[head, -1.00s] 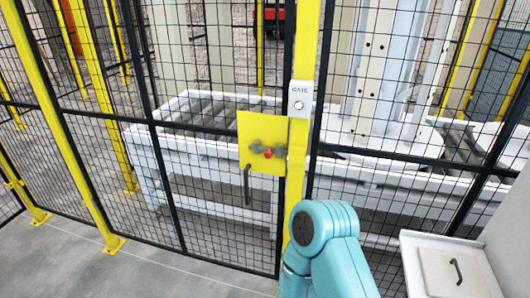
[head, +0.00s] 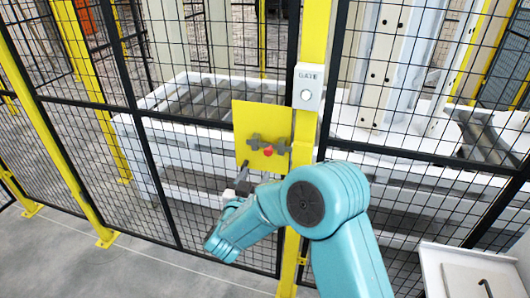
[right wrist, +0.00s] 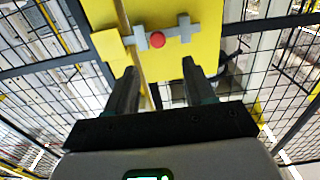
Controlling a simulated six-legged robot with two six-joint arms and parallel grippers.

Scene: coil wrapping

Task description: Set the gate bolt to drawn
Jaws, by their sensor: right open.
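The gate bolt (head: 255,143) is a grey bar with a red knob (head: 268,151), mounted across a yellow plate (head: 248,120) on the mesh gate. Its right end reaches the edge of the yellow post (head: 313,45). In the right wrist view the bolt (right wrist: 185,30) and red knob (right wrist: 157,40) lie just beyond my fingertips. My right gripper (right wrist: 160,75) is open and empty, with the knob ahead of the gap and not touched. In the head view this gripper (head: 236,188) is small, below the plate and partly hidden by my arm. My left gripper is not in view.
A white box labelled GATE (head: 308,87) is fixed to the post above the bolt. A dark handle hangs below the plate, close to my right gripper. Behind the mesh stands a white roller conveyor (head: 150,125). A white cabinet (head: 462,262) stands at the lower right.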

